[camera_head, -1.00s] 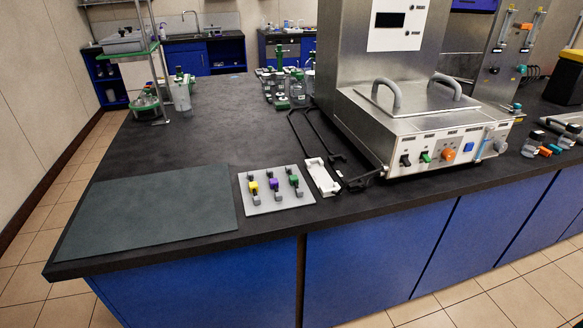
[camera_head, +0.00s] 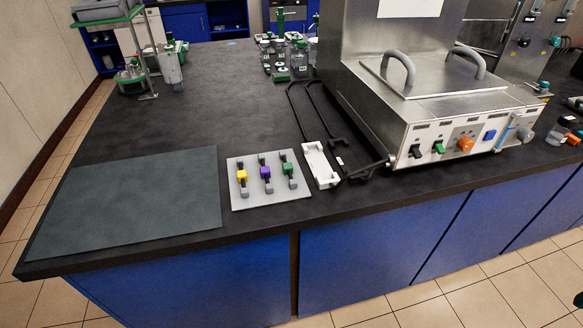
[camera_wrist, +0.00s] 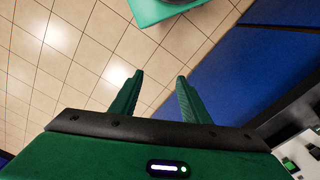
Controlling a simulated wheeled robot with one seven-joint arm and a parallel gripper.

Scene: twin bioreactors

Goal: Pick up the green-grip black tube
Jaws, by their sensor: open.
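The green-grip black tube (camera_head: 288,168) lies on a light grey plate (camera_head: 252,201) on the dark counter, at the right of a row of three. The purple-grip one (camera_head: 265,172) is in the middle and the yellow-grip one (camera_head: 242,176) at the left. My gripper (camera_wrist: 157,76) is open and empty in the wrist view, with its two green fingers apart over floor tiles, beside blue cabinet fronts. The tubes do not show in the wrist view.
A white holder (camera_head: 320,164) and black looped tubing (camera_head: 318,118) lie just right of the plate. A steel bioreactor (camera_head: 435,110) stands further right. A dark flat mat (camera_head: 130,205) lies at left. Bottles (camera_head: 297,66) stand at the back. The counter's front edge is close to the plate.

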